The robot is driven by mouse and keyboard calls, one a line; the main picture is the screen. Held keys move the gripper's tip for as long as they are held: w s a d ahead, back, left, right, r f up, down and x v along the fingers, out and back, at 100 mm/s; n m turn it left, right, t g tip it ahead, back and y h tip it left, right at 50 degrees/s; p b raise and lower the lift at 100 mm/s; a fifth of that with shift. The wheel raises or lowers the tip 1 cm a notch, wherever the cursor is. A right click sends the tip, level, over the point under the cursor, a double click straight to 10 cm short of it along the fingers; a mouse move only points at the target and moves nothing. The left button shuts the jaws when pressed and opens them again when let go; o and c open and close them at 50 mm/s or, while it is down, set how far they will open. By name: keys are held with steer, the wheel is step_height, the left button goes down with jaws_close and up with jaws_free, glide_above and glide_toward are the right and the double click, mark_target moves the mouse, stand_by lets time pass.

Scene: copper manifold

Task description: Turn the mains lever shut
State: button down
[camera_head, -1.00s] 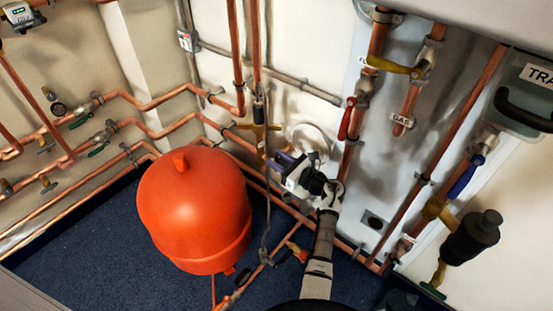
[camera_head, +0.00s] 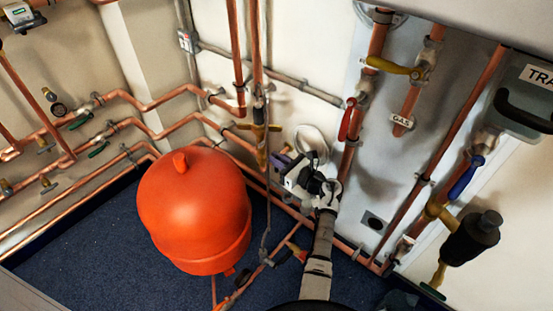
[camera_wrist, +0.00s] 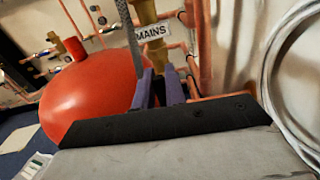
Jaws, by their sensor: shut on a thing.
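The mains valve is a brass body (camera_head: 261,150) on a vertical pipe behind the red tank, and its brass body (camera_wrist: 147,12) also shows at the top of the wrist view. A white MAINS tag (camera_wrist: 151,32) hangs on it. My gripper (camera_head: 282,159), with purple fingers, reaches in from the right beside the valve. In the wrist view my gripper (camera_wrist: 160,76) is shut on the mains lever just below the tag. The fingers hide most of the lever, so its exact angle cannot be told.
A large red tank (camera_head: 194,212) stands left of my gripper. A braided hose (camera_wrist: 130,35) passes close to the fingers. A pale coiled cable (camera_head: 313,142) hangs on the wall to the right. A red lever (camera_head: 347,119), yellow lever (camera_head: 388,65) and blue lever (camera_head: 465,177) are farther right.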

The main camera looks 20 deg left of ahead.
steer(key=shift+w+d+f+m+p, duration=0.15)
steer(key=shift+w+f+m+p, duration=0.6)
steer(key=shift+m, duration=2.2)
steer(key=shift+w+d+f+m+p, duration=0.15)
steer(key=shift+m+p, duration=1.1)
steer(key=shift+m, duration=1.75)
steer(key=shift+w+d+f+m+p, duration=0.4)
steer(key=shift+m+p, duration=0.6)
steer(key=shift+m, duration=1.95)
steer(key=shift+s+a+f, duration=0.15)
steer(key=shift+a+f, duration=0.05)
steer(key=c, duration=1.5)
jaws_free()
steer(key=shift+o, duration=0.2)
